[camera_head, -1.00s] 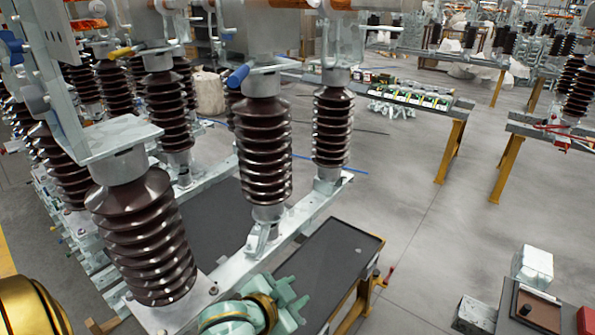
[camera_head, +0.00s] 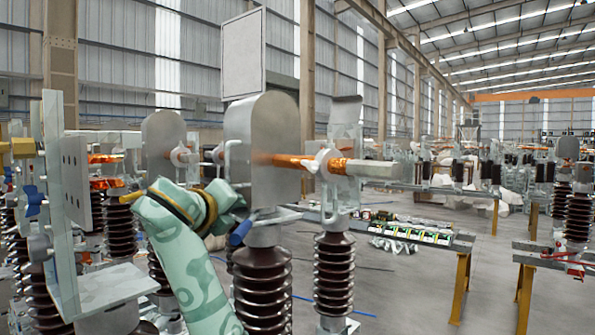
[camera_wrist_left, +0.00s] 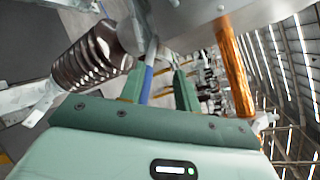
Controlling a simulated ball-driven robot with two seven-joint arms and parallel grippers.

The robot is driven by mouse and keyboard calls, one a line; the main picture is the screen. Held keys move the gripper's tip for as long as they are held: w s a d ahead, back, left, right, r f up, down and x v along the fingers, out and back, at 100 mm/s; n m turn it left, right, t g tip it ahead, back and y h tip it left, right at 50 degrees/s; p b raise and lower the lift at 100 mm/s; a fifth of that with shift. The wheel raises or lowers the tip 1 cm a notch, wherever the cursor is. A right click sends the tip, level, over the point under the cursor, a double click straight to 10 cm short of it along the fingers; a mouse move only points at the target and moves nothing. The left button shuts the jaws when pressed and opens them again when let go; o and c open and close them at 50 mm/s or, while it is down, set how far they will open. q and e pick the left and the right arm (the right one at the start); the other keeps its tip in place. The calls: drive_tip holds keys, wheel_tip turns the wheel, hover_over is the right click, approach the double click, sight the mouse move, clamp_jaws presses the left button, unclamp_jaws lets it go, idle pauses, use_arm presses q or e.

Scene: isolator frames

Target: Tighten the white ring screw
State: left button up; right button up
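A pale, loop-shaped bar (camera_head: 229,160) stands against the side of the rounded grey metal housing (camera_head: 264,130) in the head view. I cannot tell for sure whether it is the white ring screw. My left gripper (camera_head: 238,208) is raised beside the lower left of this housing, with its fingertips partly unclear. In the left wrist view its two green fingers (camera_wrist_left: 160,88) stand apart. A blue-handled rod (camera_wrist_left: 147,83) shows between them, with a gap to the right finger; contact is not clear. The blue handle also shows below the gripper in the head view (camera_head: 240,233). My right gripper is not in view.
Brown ribbed insulators (camera_head: 262,285) stand under the housing and around it. A copper-coloured bar (camera_head: 295,161) runs right from the housing. An upright grey plate (camera_head: 62,190) stands at the left. A bench with parts (camera_head: 420,235) is farther back, with open floor around it.

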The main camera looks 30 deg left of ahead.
sight(307, 167)
use_arm(q)
drive_tip(key=s+d+r+m+t+h, duration=0.25)
drive_tip(key=d+r+m+h, duration=0.25)
drive_tip(key=d+r+h, duration=0.5)
drive_tip(key=shift+h, duration=0.9)
drive_tip(key=x, duration=0.2)
drive_tip(key=p+x, duration=0.1)
drive_tip(key=x, duration=0.1)
drive_tip(key=f+x, duration=0.1)
drive_tip(key=x, duration=0.2)
drive_tip(key=shift+d, duration=0.3)
drive_tip(key=shift+w+f, duration=0.15)
drive_tip(key=shift+w, duration=0.15)
clamp_jaws()
